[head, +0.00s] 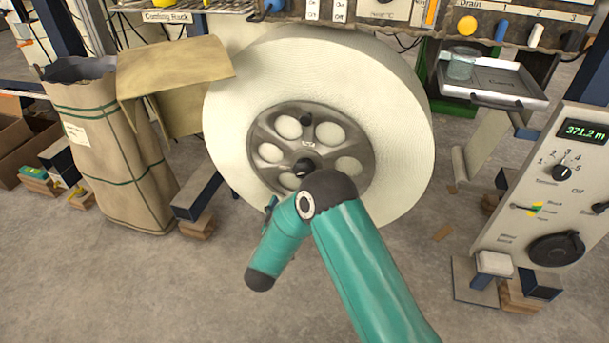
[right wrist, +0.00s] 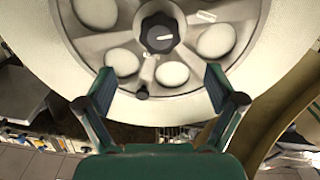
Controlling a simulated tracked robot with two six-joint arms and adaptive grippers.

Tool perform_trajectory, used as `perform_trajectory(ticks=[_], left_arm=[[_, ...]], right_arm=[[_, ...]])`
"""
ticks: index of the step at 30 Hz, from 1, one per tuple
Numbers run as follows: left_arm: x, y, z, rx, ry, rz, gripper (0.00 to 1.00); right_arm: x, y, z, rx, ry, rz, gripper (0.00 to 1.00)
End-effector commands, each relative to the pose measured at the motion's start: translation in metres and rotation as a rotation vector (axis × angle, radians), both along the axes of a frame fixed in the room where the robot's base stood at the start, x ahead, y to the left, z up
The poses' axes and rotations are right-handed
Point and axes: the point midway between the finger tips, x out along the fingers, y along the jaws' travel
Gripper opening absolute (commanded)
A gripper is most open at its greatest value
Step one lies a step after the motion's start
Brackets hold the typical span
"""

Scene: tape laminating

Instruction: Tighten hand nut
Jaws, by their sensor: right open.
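The hand nut (head: 304,167) is a black knob at the centre of a dark spoked hub (head: 268,168) on a large white roll (head: 400,110). In the right wrist view the hand nut (right wrist: 159,33) is scalloped and bears a white mark. My right gripper (right wrist: 158,83) is open and empty, with its fingers spread. In that picture the nut lies above the gap between the fingertips, and no finger visibly touches it. In the head view my right arm mostly hides this gripper. My left gripper is not in view.
A small black knob (head: 306,120) sticks out from the hub near the nut. A paper bag (head: 108,145) and a brown sheet (head: 172,80) stand left of the roll. A control panel (head: 552,190) reading 371.2 m is at the right. The floor in front is mostly clear.

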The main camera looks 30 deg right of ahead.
Motion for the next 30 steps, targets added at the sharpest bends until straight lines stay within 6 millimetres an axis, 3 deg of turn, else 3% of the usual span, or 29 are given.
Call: perform_trajectory(ticks=[6,15,21,30], left_arm=[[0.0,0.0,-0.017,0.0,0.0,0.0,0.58],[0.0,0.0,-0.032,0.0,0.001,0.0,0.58],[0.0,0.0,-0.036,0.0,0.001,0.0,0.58],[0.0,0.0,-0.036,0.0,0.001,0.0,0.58]], right_arm=[[0.031,-0.039,-0.003,-0.001,-0.003,-0.005,0.93],[0.067,-0.081,-0.003,-0.001,-0.001,-0.003,0.93],[0.078,-0.093,-0.001,-0.001,0.001,-0.001,0.93],[0.079,-0.095,0.0,-0.001,0.001,0.0,0.93]])
